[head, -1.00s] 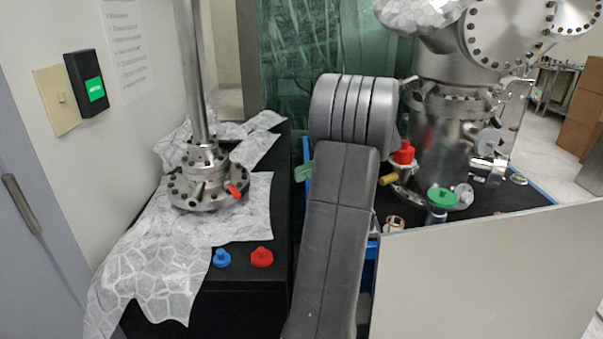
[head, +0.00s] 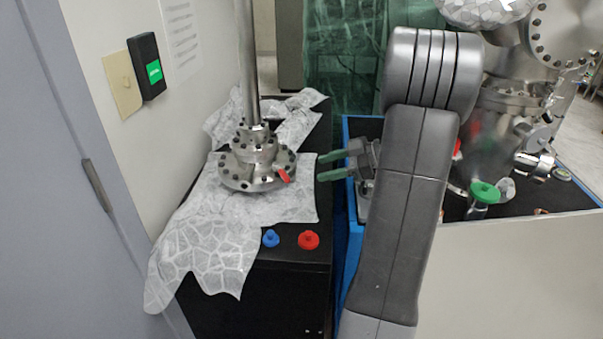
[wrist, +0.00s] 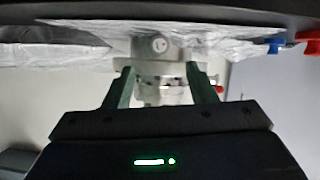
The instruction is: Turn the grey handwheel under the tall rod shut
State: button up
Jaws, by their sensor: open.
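The tall rod (head: 248,65) stands upright on a round bolted steel flange (head: 235,178) in the head view. In the wrist view, which looks upside down, a pale grey round part (wrist: 160,45) with a small centre mark sits at the flange and looks like the grey handwheel. I cannot pick the handwheel out clearly in the head view. My gripper (head: 322,168) is open and empty, its green fingers pointing left at the flange with a gap between. In the wrist view the flange assembly shows between and beyond the fingertips (wrist: 160,72).
A red lever (head: 284,175) sticks out at the flange's right side. A blue knob (head: 270,238) and a red knob (head: 308,240) stand on the black bench (head: 290,278). Crumpled foil (head: 215,250) lies under the flange. A green handwheel (head: 484,192) is at right.

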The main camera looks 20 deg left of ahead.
aim_at(295, 175)
jog(key=x, duration=0.8)
jog(key=shift+s+a+f, duration=0.1)
jog(key=shift+a, duration=0.15)
jog(key=c, duration=1)
jog(key=shift+o, duration=0.2)
